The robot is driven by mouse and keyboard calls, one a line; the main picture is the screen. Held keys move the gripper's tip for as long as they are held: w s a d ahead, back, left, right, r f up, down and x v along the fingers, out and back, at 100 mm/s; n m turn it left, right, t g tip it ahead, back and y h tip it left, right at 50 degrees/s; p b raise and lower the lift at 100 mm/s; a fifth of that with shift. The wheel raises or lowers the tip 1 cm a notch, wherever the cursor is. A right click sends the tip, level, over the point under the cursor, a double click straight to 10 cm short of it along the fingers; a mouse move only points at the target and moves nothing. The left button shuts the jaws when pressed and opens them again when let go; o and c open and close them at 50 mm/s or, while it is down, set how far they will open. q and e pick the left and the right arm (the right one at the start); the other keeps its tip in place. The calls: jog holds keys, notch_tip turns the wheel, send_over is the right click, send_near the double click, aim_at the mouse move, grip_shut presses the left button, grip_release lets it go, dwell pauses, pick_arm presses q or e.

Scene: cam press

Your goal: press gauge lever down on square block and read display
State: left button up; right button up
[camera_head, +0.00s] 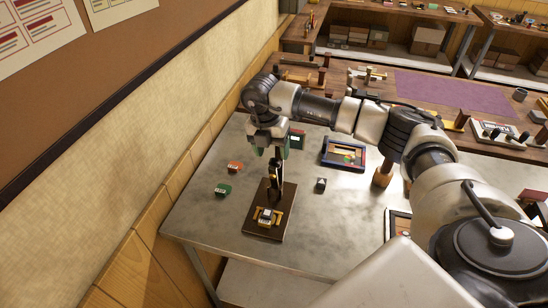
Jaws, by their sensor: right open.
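A press stand with a dark brown base (283,228) stands near the left end of the grey metal table. A dark upright lever part (275,178) rises from the back of the base. A small light and dark block (266,214) sits in a yellow holder (256,218) at the base's front. My right gripper (269,151) points down at the top of the upright part, with its jaws open. I cannot tell whether it touches the lever. A small green unit with a light face (297,140) stands just behind; its reading is too small to tell. My left gripper is out of view.
Orange (235,167) and green (223,189) pieces lie left of the stand. A small grey block (320,184), a blue-framed tray (343,154) and a wooden cylinder (382,175) stand to the right. The wall borders the table's left side. The table's front is mostly clear.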

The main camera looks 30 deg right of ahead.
aim_at(274, 160)
jog(key=shift+s+d+f+p, duration=0.15)
jog(key=shift+f+p, duration=0.1)
jog(key=shift+f, duration=0.85)
jog(key=shift+s+f+p, duration=0.1)
jog(key=shift+f+p, duration=0.15)
jog(key=shift+f, duration=0.85)
jog(key=shift+c, duration=0.2)
grip_shut()
jog(key=shift+d, duration=0.1)
